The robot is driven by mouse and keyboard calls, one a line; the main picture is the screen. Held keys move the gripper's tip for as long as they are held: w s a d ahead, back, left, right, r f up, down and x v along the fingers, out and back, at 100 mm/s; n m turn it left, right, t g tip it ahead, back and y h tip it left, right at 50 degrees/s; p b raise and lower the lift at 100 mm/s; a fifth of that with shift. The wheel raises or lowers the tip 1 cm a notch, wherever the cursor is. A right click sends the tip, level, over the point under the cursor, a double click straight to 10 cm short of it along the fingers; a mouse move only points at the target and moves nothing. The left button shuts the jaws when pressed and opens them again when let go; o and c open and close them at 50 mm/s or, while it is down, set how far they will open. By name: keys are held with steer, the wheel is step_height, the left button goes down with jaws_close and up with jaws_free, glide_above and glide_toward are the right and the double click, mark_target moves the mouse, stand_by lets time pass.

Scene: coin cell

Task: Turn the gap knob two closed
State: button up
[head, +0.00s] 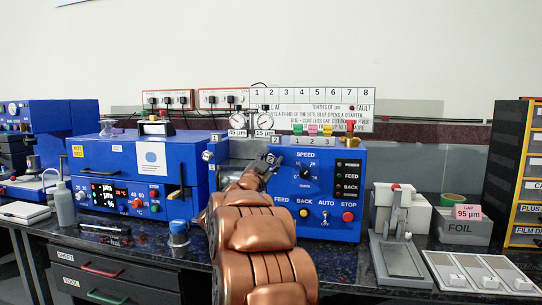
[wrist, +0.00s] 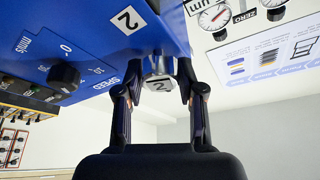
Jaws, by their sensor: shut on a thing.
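A "2" plate (wrist: 127,19) sits on the machine beside the knob.
Two round dial gauges (head: 264,122) stand above the machine. The speed dial (head: 305,173) and several buttons are to the right of my gripper. A blue oven (head: 139,175) stands at left, and a grey press (head: 400,240) at right.

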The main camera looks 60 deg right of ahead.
steer(key=shift+m+g, duration=0.4)
steer(key=shift+m, duration=0.1)
steer(key=o, duration=1.2)
steer(key=shift+c, duration=0.2)
steer(key=shift+a, duration=0.1)
steer(key=v, duration=1.1)
steer(key=shift+s+a, duration=0.2)
steer(key=shift+a, duration=0.2)
steer(key=shift+f, duration=0.15)
